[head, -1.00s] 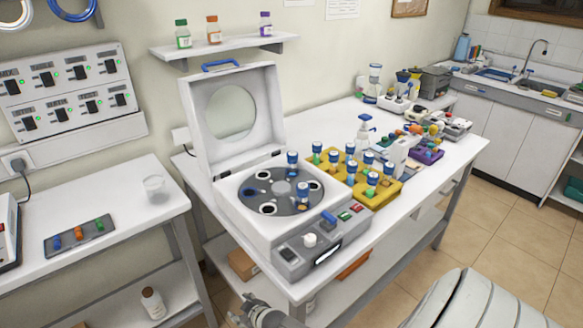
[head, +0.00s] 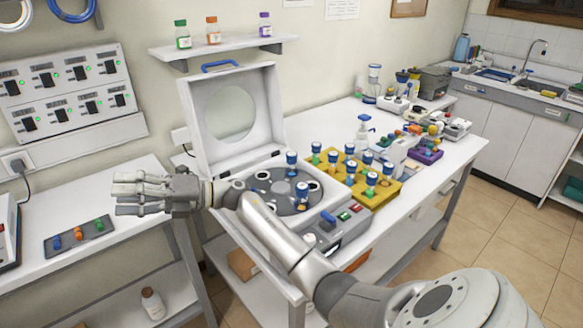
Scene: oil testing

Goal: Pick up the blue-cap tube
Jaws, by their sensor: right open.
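Blue-capped tubes stand in two places. One blue-cap tube (head: 292,163) and another blue-cap tube (head: 302,193) are in the rotor of the open centrifuge (head: 264,222). Several more blue-capped tubes (head: 350,168) stand in the yellow rack (head: 384,196) to its right, along with green-capped ones. My right gripper (head: 122,194) is open and empty, with its fingers pointing left. It is left of the centrifuge, in front of the side table, well away from the tubes. My right arm crosses the centrifuge's front left part and hides some of it. My left gripper is not in view.
The raised centrifuge lid (head: 258,110) stands behind the rotor. A dark tray (head: 92,232) with coloured pieces lies on the left table. A wall shelf (head: 225,50) holds three bottles.

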